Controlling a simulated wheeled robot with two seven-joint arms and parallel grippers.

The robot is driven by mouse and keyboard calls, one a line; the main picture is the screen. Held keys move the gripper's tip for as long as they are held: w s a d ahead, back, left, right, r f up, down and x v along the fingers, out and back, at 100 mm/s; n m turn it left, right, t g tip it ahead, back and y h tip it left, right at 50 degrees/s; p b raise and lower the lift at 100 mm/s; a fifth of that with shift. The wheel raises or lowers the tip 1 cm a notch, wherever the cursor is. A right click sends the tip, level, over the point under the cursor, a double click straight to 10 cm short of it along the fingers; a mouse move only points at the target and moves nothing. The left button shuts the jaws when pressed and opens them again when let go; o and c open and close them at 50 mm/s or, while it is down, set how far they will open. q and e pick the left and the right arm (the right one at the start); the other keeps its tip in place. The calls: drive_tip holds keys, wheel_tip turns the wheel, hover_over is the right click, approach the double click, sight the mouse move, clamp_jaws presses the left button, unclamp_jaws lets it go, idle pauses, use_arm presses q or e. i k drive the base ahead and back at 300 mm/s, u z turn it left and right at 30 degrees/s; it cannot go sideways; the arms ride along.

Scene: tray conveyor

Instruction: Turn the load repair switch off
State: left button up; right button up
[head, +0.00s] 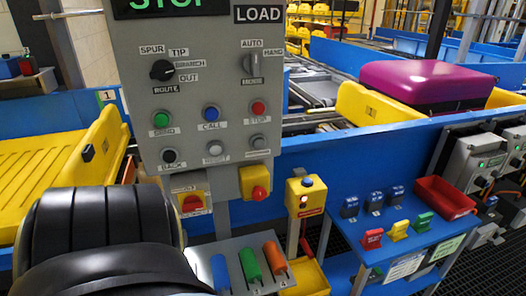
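The grey LOAD control panel (205,85) stands upright in front of me. A rotary switch with a red knob on a yellow plate (193,203) sits at its lower left, under a white label too small to read. It may be the repair switch, but I cannot tell, nor can I tell its on or off position. A red emergency-type button (258,192) on a yellow box is to its right. Neither gripper shows; a black arm link of mine fills the lower left.
A blue conveyor wall (350,148) runs behind the panel. A purple suitcase (425,82) lies in a yellow tray (375,107) at the right. A yellow pedestal button box (305,195) and a blue tag table (375,245) with a red bin (445,198) stand right of the panel.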

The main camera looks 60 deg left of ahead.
sight(192, 203)
drive_tip(key=z, duration=0.3)
drive_tip(key=k, duration=1.25)
drive_tip(key=u, duration=2.2)
drive_tip(key=i, duration=0.5)
